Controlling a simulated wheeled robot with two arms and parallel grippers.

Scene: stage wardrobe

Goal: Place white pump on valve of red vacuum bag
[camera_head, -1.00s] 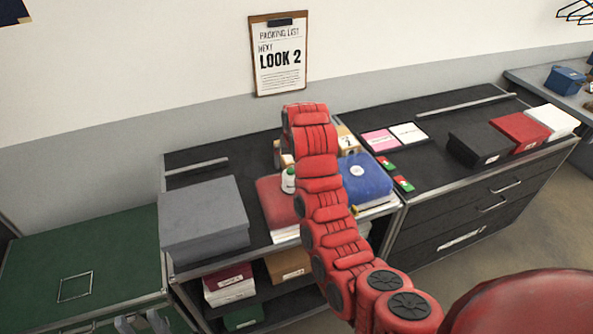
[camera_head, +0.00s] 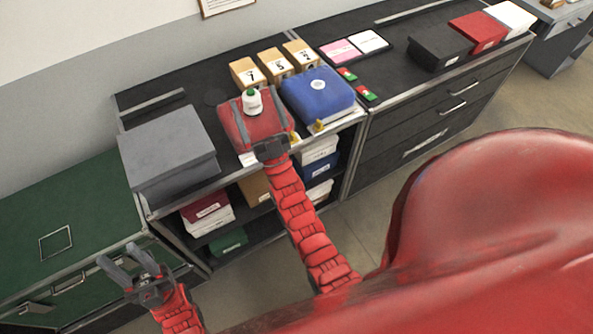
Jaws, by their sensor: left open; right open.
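The red vacuum bag (camera_head: 262,122) lies flat on the black counter, left of a blue bag. The white pump (camera_head: 252,107) with a green top stands upright on the red bag. The bag's valve does not show, so I cannot tell whether the pump sits on it. My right gripper (camera_head: 256,104) is open over the red bag. Its grey fingers reach out to either side of the pump, apart from it. My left gripper (camera_head: 119,254) is open and empty at the lower left, in front of the green cabinet.
The blue bag (camera_head: 318,100) with a white valve lies to the right. Numbered tan boxes (camera_head: 275,66) stand behind. A grey box (camera_head: 168,152) stands to the left. Red-and-green cards (camera_head: 366,94) lie right of the blue bag. Shelves with boxes lie below.

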